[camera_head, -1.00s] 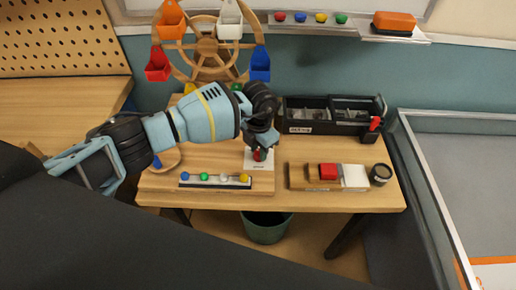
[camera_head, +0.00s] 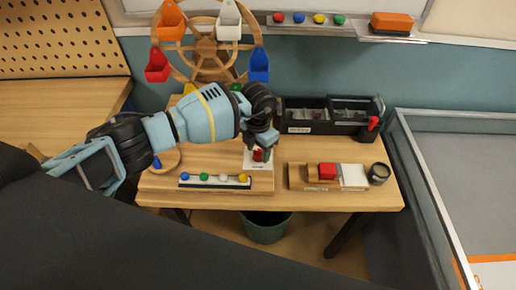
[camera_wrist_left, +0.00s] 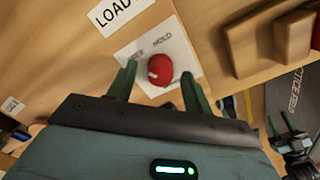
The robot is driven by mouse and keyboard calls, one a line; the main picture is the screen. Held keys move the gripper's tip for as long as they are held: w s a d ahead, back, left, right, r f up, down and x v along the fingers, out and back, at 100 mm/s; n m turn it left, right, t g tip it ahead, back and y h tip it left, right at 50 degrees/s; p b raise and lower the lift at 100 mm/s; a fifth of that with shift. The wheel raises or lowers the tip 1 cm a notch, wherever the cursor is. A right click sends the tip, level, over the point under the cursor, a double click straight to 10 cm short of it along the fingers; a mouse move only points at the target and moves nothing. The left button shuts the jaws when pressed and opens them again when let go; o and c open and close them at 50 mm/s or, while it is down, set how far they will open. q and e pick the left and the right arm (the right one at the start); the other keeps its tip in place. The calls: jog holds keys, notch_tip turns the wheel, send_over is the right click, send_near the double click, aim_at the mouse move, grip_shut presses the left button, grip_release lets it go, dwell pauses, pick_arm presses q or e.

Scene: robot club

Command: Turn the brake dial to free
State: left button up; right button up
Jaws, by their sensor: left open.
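The brake dial (camera_wrist_left: 160,70) is a red knob with a small white mark at its lower left, on a white card (camera_wrist_left: 132,58). The card reads HOLD above the knob; a second word to its left is partly hidden and hard to read. The dial also shows in the head view (camera_head: 258,155), under my left gripper (camera_head: 262,148). In the left wrist view my left gripper (camera_wrist_left: 158,88) is open, one finger on each side below the knob, with gaps between. My right gripper (camera_wrist_left: 280,122) seems to show at the lower right; its jaw state is unclear.
A LOAD label (camera_wrist_left: 120,12) lies beyond the dial. A ball tray (camera_head: 215,185) stands in front, a wooden block (camera_head: 300,178) and a round container (camera_head: 378,173) at right. A black toolbox (camera_head: 310,128) and a Ferris wheel (camera_head: 207,48) stand behind.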

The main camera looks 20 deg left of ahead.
aim_at(258, 152)
pick_arm(q)
jog(key=shift+r, duration=0.1)
notch_tip(258, 152, up, 8)
jog(key=shift+f, duration=0.15)
dwell(0.4)
dwell(0.3)
